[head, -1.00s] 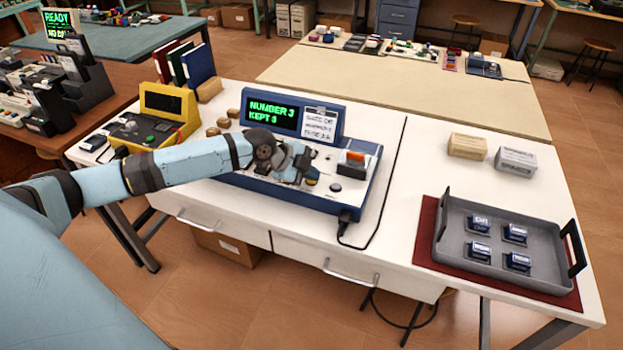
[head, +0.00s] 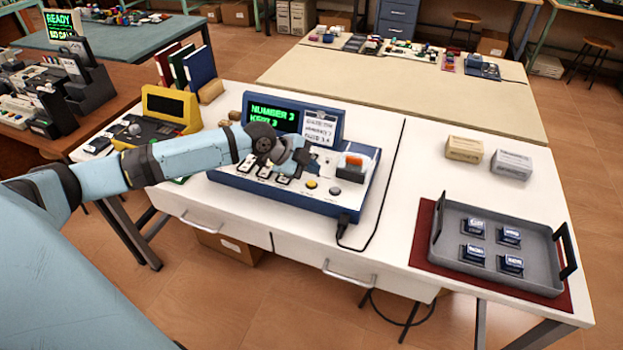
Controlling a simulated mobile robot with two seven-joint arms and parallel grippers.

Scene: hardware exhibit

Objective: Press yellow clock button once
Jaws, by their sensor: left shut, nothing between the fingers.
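My left gripper (head: 302,158) is shut and empty. It hangs over the panel, behind the yellow button in the picture and apart from it. My right gripper is not in view.
An orange-topped switch (head: 354,161) stands on the console's right. A grey tray (head: 490,262) with several small blue-and-white blocks lies on a red mat at right. A yellow device (head: 171,104) stands at left. A black cable runs across the desk.

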